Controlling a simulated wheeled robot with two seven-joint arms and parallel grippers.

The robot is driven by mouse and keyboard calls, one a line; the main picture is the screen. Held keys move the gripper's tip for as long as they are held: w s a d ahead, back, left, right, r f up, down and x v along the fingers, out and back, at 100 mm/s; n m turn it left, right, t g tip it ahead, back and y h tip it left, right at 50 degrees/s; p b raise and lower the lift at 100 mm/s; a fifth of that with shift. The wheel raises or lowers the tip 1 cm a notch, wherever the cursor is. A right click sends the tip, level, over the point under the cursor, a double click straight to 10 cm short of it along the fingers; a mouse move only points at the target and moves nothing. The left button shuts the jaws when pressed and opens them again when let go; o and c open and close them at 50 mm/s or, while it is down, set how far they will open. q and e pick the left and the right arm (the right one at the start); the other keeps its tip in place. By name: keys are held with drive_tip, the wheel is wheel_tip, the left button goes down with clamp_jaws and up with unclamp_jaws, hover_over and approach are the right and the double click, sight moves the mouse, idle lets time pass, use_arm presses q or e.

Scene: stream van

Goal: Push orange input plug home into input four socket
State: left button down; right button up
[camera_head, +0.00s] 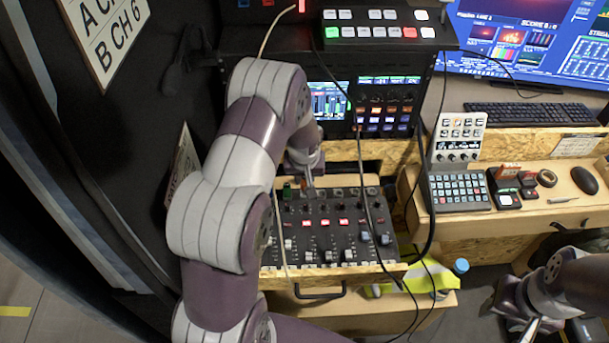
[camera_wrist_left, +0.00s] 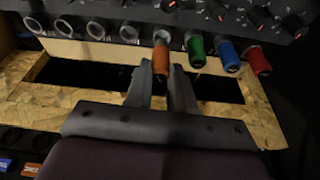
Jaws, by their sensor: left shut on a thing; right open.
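The audio mixer (camera_head: 325,228) sits in a wooden drawer below the rack, with a row of round sockets (camera_wrist_left: 96,30) along its edge in the left wrist view. The orange plug (camera_wrist_left: 161,58) is in line with a socket beside the green plug (camera_wrist_left: 195,52); its front end meets the socket mouth, and I cannot tell how deep it sits. My left gripper (camera_wrist_left: 163,75) is shut on the orange plug; in the head view the left gripper (camera_head: 307,180) is at the mixer's back edge. My right gripper (camera_head: 524,326) is open and empty at lower right. Socket labels are unreadable.
A blue plug (camera_wrist_left: 227,55) and a red plug (camera_wrist_left: 258,63) stand beyond the green one. Empty sockets lie on the other side. Black cables (camera_head: 361,190) hang over the mixer. A control keypad (camera_head: 460,190) is on the right desk.

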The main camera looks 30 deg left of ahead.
use_arm(q)
drive_tip(key=shift+f+b, duration=1.3)
drive_tip(key=shift+f, duration=0.15)
drive_tip(key=c, duration=0.9)
unclamp_jaws()
drive_tip(key=v, duration=1.2)
drive_tip(key=shift+r, duration=0.4)
drive_tip(key=s+d+m, duration=0.2)
drive_tip(key=s+d, duration=0.1)
drive_tip(key=s, duration=0.2)
drive_tip(key=s+d+r+m+g+h+p, duration=0.1)
drive_tip(key=s+d+m, duration=0.1)
drive_tip(key=s, duration=0.3)
drive_tip(key=s+d+r+m, duration=0.1)
drive_tip(key=s+d, duration=0.4)
drive_tip(key=s, duration=0.1)
drive_tip(key=shift+s+r+m+h+p, duration=0.1)
drive_tip(key=shift+r+m+h+p, duration=0.05)
drive_tip(key=shift+m+h+p, duration=0.2)
